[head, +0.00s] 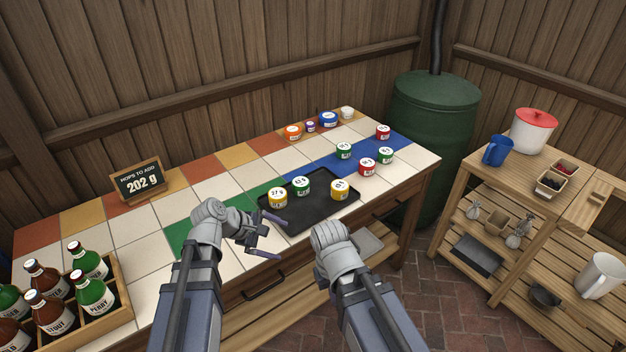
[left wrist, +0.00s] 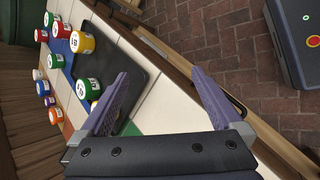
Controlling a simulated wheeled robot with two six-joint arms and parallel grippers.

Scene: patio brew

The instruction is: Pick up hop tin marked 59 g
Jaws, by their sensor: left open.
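Several hop tins with white lids and coloured sides stand on the tiled table. On the black tray (head: 308,218) are a yellow tin (head: 278,198), a green tin (head: 301,187) and another yellow tin (head: 339,190). Beyond it stand green (head: 344,152) and red (head: 367,168) tins, among others. The lid numbers are too small to read surely, so I cannot tell which is marked 59 g. My left gripper (head: 272,238) is open and empty, just in front of the tray's left end. In the left wrist view its fingers (left wrist: 160,73) are spread. My right gripper's fingers are hidden behind its wrist.
A sign (head: 139,182) reading "HOPS TO ADD 202 g" stands at the table's back left. A crate of bottles (head: 107,322) is at the front left. A green barrel (head: 430,130) stands beyond the table's right end. Tiles left of the tray are clear.

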